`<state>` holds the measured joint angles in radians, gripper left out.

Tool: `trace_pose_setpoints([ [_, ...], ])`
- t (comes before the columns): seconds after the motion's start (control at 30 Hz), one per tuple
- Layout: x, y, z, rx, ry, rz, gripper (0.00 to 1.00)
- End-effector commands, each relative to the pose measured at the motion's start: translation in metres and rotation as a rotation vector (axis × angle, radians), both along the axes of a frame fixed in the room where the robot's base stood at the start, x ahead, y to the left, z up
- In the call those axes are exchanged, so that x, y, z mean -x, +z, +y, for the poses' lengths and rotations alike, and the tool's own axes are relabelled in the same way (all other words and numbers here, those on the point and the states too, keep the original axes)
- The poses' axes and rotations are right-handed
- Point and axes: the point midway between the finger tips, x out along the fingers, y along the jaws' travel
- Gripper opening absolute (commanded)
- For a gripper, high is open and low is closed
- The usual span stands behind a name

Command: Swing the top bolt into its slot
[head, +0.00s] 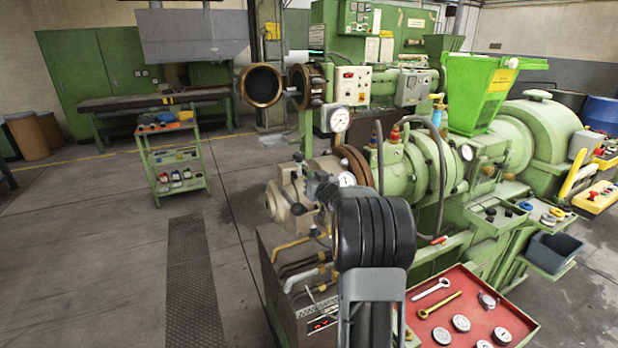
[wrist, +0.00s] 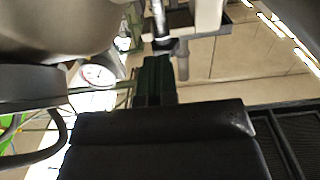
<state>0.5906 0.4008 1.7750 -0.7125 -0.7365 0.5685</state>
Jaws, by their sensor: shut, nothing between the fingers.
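The beige extruder head (head: 290,190) stands left of the green extruder barrel (head: 400,165), in front of a brown round flange (head: 352,163). A dark knob (head: 298,157) shows at its top; I cannot tell whether it belongs to the top bolt. My gripper (head: 322,188) is at the head's right side, partly hidden behind my black arm. In the wrist view my gripper's dark fingers (wrist: 156,68) are together and empty. A metal rod with a dark collar (wrist: 166,44) is close to the fingertips; contact is unclear. The slot cannot be made out.
A pressure gauge (head: 338,119) and another dial (head: 347,179) are close to the arm. A red tool tray (head: 497,318) with wrenches is at the lower right. A green trolley (head: 180,190) stands at the left, with open floor around it.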

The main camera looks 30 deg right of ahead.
Motion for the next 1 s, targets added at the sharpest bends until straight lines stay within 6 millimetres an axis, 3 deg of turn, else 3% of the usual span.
trace_pose_setpoints([
  [0.7,0.064,0.002,0.008,0.003,-0.001,-0.004,0.0],
  [1.0,0.07,0.002,0.009,0.002,0.0,-0.004,0.0],
])
